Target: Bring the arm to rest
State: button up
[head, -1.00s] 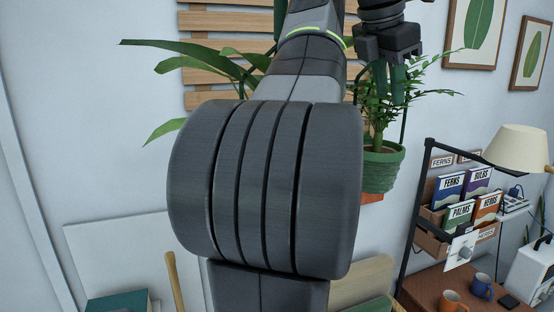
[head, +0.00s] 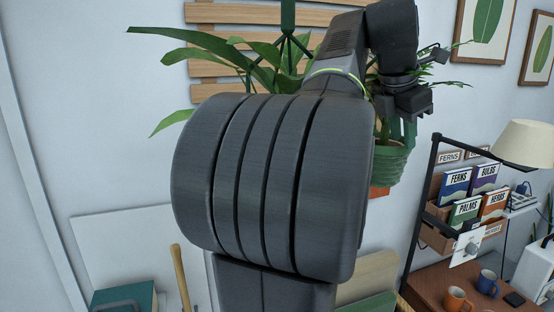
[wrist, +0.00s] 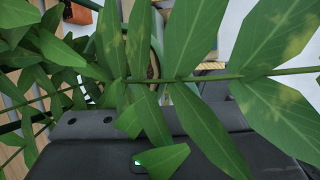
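My gripper (head: 402,130) hangs at the upper right of the head view, below the dark end of my arm. It points downward in front of a leafy plant in a green hanging pot (head: 390,165). In the wrist view, large green leaves (wrist: 200,135) cross close in front of the camera and hide the fingers. The dark body of my gripper shows behind them.
A wooden slat panel (head: 225,13) and long-leaved plant (head: 205,50) are behind my arm. At right are a rack of books (head: 465,205), a lamp (head: 525,143), and an orange mug (head: 457,298) and blue mug (head: 487,283) on a brown table. Open wall lies left.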

jog(key=shift+f, duration=0.1)
jog(key=v, duration=1.3)
jog(key=x, duration=1.3)
jog(key=s+d+r, duration=0.1)
jog(key=s+d, duration=0.1)
jog(key=s, duration=0.5)
jog(key=s+d+r+p, duration=0.1)
jog(key=s+d, duration=0.2)
jog(key=s, duration=0.4)
jog(key=shift+s, duration=0.15)
